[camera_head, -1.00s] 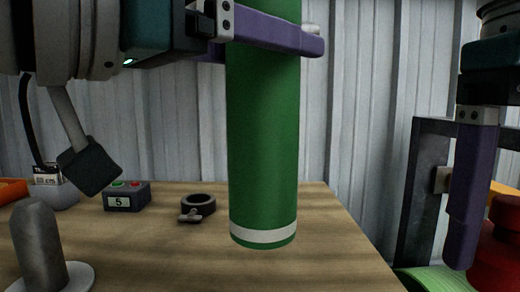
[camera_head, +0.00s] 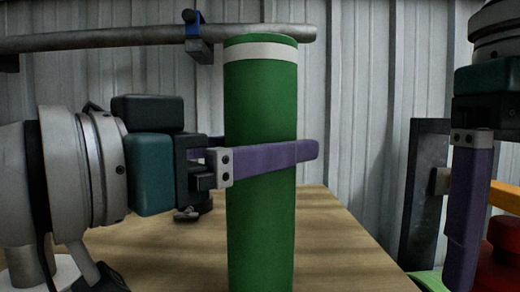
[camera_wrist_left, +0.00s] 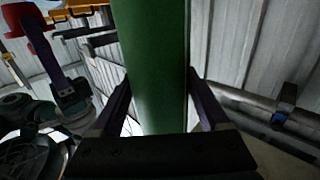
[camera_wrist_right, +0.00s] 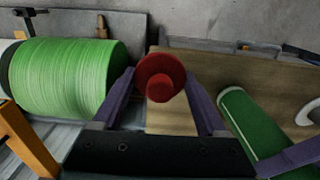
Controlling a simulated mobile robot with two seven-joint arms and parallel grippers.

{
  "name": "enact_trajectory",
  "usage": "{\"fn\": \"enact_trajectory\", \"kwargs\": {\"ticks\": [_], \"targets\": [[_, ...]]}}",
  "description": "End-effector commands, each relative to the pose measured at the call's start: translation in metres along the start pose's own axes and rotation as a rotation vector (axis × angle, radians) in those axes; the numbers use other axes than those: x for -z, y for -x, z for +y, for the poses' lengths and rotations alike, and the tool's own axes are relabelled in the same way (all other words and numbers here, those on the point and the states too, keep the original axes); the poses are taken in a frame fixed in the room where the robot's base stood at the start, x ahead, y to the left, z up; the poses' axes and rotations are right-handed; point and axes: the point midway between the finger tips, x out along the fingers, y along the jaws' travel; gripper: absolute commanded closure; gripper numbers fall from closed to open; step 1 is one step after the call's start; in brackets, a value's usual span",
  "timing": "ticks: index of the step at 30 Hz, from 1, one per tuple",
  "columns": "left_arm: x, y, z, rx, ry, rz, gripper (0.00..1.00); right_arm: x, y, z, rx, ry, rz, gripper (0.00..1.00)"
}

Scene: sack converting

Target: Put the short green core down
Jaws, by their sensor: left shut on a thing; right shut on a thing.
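The green core (camera_head: 261,110) stands upright in the head view, with a white band near its top end. My left gripper (camera_head: 265,158) is shut around its upper half. The core (camera_wrist_left: 150,65) also fills the space between the fingers in the left wrist view. Its lower end is below the head view's edge, so I cannot tell whether it touches the wooden bench (camera_head: 340,240). In the right wrist view, the core (camera_wrist_right: 255,125) lies to the right. My right gripper (camera_wrist_right: 160,95) is shut on a round red part (camera_wrist_right: 160,75).
A grey rail (camera_head: 100,40) with a blue clip (camera_head: 192,20) runs behind the core. A dark clamp ring is mostly hidden behind my left gripper. A dark frame (camera_head: 418,200) stands right of the bench. A large green roll (camera_wrist_right: 65,78) is left of my right gripper.

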Motion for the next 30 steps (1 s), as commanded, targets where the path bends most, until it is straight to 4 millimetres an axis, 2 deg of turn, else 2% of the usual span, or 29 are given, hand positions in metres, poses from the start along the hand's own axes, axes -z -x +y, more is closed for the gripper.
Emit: {"fn": "enact_trajectory", "kwargs": {"ticks": [2, 3, 8, 9, 19, 23, 30], "targets": [[-0.002, 0.000, 0.000, 0.000, -0.001, 0.002, 1.00, 0.000, -0.001, 0.000, 0.000, 0.000, 0.000, 0.79], [-0.004, 0.000, 0.000, 0.000, 0.000, -0.001, 0.21, 0.000, -0.001, 0.000, 0.000, 0.000, 0.000, 0.79], [-0.003, 0.000, 0.000, 0.000, 0.000, -0.001, 0.03, 0.000, -0.001, 0.000, 0.000, 0.000, 0.000, 0.79], [-0.003, 0.000, 0.000, 0.000, 0.000, -0.001, 0.00, 0.000, -0.001, 0.000, 0.000, 0.000, 0.000, 0.79], [0.001, 0.004, -0.001, 0.001, 0.000, -0.002, 0.00, 0.000, 0.001, 0.000, 0.000, 0.000, 0.000, 0.79], [0.000, 0.025, -0.001, 0.002, -0.001, -0.005, 0.00, 0.000, 0.005, 0.000, 0.000, 0.000, 0.000, 0.79], [-0.002, 0.079, -0.001, 0.003, 0.001, -0.009, 0.00, 0.000, 0.008, 0.000, 0.000, 0.000, 0.000, 0.79]]}}
